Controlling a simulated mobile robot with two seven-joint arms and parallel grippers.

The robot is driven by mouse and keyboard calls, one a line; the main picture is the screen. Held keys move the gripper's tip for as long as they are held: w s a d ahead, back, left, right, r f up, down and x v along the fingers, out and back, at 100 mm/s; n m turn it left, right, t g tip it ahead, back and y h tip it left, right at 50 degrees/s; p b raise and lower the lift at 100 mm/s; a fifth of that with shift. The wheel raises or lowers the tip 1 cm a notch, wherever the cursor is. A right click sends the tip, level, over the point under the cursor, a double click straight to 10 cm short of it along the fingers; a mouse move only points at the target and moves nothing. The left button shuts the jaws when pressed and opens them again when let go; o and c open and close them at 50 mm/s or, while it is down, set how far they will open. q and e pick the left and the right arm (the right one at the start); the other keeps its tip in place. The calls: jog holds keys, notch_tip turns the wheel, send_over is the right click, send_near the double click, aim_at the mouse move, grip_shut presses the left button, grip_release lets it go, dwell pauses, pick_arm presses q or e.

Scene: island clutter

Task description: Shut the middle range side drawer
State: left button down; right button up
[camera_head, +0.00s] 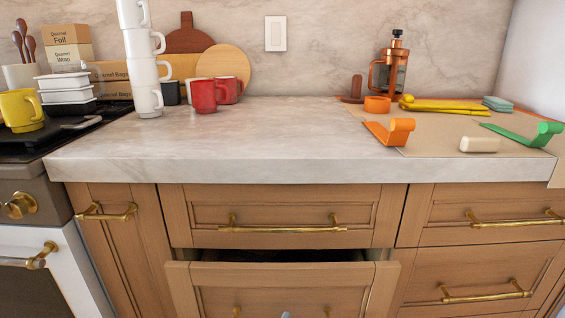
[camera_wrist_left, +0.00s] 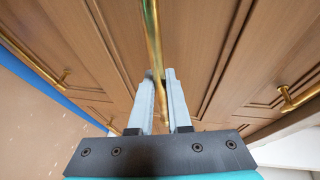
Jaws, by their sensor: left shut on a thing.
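The middle range side drawer (camera_head: 283,278) stands partly open below a shut top drawer (camera_head: 283,212), with a dark gap above its front in the head view. Its brass handle is mostly below the head view's bottom edge; only its ends show. In the left wrist view a brass bar handle (camera_wrist_left: 153,40) runs between the two pale fingers of my left gripper (camera_wrist_left: 157,84), which is shut on it. Only a small pale tip of that gripper (camera_head: 285,315) shows at the bottom of the head view. My right gripper is in neither view.
The marble countertop (camera_head: 270,150) overhangs the drawers. It holds stacked white mugs (camera_head: 143,60), red mugs (camera_head: 207,96), a copper press (camera_head: 390,68) and utensils at right. Shut drawers (camera_head: 480,275) are on the right; the range (camera_head: 30,225) is at left.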

aim_at(281, 309)
pick_arm(q)
jog(key=shift+w+b, duration=1)
jog(key=shift+w, duration=1.7)
jog(key=c, duration=0.8)
grip_release()
